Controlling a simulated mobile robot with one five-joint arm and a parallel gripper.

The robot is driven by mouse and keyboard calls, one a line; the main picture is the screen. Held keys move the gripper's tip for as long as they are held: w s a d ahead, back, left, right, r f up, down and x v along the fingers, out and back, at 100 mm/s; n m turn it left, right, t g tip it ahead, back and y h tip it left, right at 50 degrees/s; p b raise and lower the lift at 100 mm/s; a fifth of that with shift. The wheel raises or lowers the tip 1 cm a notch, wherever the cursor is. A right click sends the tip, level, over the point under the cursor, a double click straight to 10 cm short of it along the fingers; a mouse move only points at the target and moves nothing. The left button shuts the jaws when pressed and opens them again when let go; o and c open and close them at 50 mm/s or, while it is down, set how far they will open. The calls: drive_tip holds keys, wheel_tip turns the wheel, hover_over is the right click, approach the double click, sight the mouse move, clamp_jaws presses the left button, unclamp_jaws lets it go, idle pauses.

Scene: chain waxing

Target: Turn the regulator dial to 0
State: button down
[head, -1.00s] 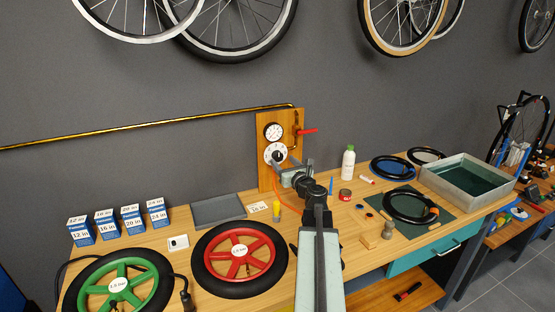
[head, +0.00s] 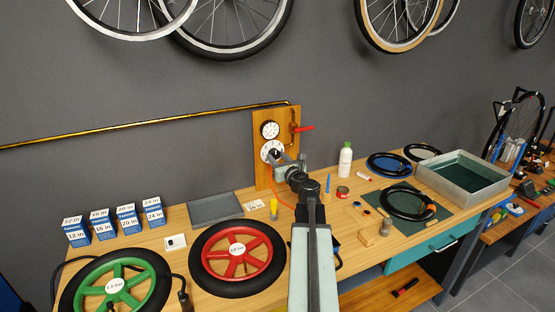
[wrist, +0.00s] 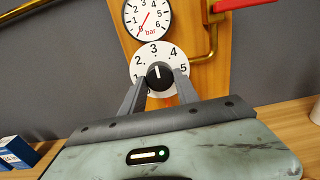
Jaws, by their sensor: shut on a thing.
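The regulator dial (wrist: 143,60) is a white disc with numbers around a black knob (wrist: 160,76), on a wooden board. The knob's white mark points up, close to the 3. My gripper (wrist: 160,84) is shut on the knob, with one grey finger on each side. The fingers hide the lower part of the dial. In the head view the dial (head: 266,149) is partly covered by my gripper (head: 279,158). A round pressure gauge (wrist: 147,17) marked bar sits just above; its red needle points down and left, near 0.
A red lever (head: 306,128) on a brass pipe sticks out right of the gauge. A red wheel (head: 237,271) and a green wheel (head: 135,282) lie on the bench. Blue boxes (head: 105,228) stand at left. A metal tray (head: 492,184) is at right.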

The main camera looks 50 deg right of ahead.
drive_tip(key=shift+n, duration=0.3)
drive_tip(key=n, duration=1.2)
drive_tip(key=shift+d+r+n, duration=0.1)
drive_tip(key=shift+n, duration=0.2)
drive_tip(key=n, duration=1.3)
drive_tip(key=shift+r+n, duration=0.1)
drive_tip(key=shift+n, duration=0.2)
drive_tip(key=c, duration=0.9)
unclamp_jaws()
